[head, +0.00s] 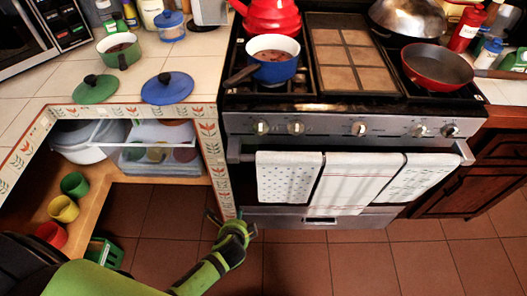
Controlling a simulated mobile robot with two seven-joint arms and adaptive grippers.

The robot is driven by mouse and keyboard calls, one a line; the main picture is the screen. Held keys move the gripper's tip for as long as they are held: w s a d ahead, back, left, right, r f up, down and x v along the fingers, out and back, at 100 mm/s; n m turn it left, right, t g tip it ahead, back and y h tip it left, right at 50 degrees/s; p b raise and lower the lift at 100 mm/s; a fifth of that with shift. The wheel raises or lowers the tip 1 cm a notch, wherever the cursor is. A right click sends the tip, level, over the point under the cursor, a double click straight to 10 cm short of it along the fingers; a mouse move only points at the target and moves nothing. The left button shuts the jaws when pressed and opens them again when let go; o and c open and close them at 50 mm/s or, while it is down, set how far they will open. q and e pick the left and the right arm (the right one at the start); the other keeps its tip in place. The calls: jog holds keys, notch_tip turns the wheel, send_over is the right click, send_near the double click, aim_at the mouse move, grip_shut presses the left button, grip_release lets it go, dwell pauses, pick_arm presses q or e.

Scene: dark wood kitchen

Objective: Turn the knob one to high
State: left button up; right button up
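The stove front panel (328,128) carries a row of several knobs. The leftmost knob (261,127) and the one beside it (296,127) are at the left end. A middle knob (359,128) and two right-hand knobs (420,130) follow. Their labels are too small to read, so I cannot tell which is knob one or how it is set. My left gripper (223,214) is low, below and left of the leftmost knob, near the corner of the tiled counter. Its fingers look spread and empty, and it is apart from the knobs. My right gripper is not in view.
The oven handle (250,154) juts out below the knobs with towels (288,177) hanging on it. A blue pot (273,60), red kettle (270,17) and red pan (436,66) stand on the stove. Open shelves (90,205) hold cups at left. The floor (330,262) before the oven is clear.

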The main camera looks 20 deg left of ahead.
pick_arm(q)
jog(key=w+r+m+t+y+b, duration=0.1)
jog(key=w+r+m+t+b, duration=0.1)
jog(key=r, duration=0.4)
jog(key=w+r+m+t+y+b, duration=0.1)
jog(key=w+r+m+t, duration=0.1)
jog(key=r, duration=0.4)
jog(key=w+d+r+m+t+y+b, duration=0.1)
jog(key=w+r+m+t+b, duration=0.1)
jog(key=w+r+m, duration=0.2)
notch_tip(320, 180, up, 3)
jog(key=shift+f+m+b, duration=0.1)
jog(key=shift+m+b, duration=0.25)
jog(key=shift+m, duration=0.05)
jog(key=m+t, duration=0.4)
jog(key=m, duration=0.3)
send_near(261, 132)
jog(key=x, duration=0.8)
jog(key=shift+w+a+f, duration=0.1)
jog(key=shift+w+a, duration=0.05)
jog(key=shift+w, duration=0.1)
jog(key=shift+w+a, duration=0.1)
jog(key=shift+w, duration=0.35)
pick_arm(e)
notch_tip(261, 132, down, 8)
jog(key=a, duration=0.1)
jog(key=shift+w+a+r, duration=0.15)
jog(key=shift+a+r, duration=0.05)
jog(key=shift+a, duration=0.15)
